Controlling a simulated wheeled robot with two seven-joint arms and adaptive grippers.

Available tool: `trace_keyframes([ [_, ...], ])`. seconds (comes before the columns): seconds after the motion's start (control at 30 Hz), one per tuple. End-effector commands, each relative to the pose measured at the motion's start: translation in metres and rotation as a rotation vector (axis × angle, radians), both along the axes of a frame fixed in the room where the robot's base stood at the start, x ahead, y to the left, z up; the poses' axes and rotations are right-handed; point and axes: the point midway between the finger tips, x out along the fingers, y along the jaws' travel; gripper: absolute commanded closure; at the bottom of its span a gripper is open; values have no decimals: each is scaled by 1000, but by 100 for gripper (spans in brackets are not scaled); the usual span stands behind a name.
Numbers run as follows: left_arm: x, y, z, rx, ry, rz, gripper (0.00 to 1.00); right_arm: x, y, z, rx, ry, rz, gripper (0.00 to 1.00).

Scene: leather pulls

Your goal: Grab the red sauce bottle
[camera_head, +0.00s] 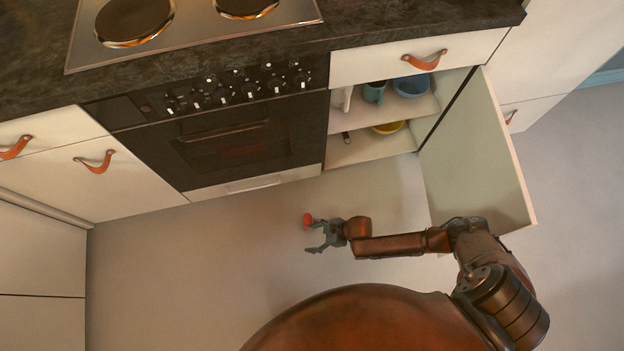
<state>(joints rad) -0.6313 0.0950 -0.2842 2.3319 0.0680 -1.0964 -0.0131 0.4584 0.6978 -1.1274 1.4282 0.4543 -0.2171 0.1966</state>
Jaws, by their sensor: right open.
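A small red rounded thing (308,220), which may be the red sauce bottle seen from above, shows in the head view just beyond the tip of my right gripper's upper finger. Its lower part is not clear. My right gripper (312,238) is open, its fingers pointing left, over the floor in front of the oven. Nothing shows between its fingers. The red thing is at the upper finger's outer side in the picture; I cannot tell whether they touch. My left gripper is out of view.
The open cabinet holds a teal mug (374,93), a blue bowl (411,86) and a yellow bowl (388,128). The oven (225,150) is shut. The floor (190,270) at left is clear.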

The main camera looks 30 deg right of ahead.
Motion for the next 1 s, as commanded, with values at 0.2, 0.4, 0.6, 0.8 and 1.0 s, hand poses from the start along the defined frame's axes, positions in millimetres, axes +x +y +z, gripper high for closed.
trace_keyframes([
  [0.2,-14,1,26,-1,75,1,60,60,-51,18,-128,-28,21,36],
  [0.4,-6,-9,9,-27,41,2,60,70,-51,2,-142,-25,21,36],
  [0.6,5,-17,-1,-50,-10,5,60,74,-46,-6,-142,-27,19,36],
  [0.8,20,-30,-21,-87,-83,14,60,76,-39,-23,-140,-24,20,36],
  [1.0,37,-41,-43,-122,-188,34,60,83,-28,-42,-139,-24,21,36],
])
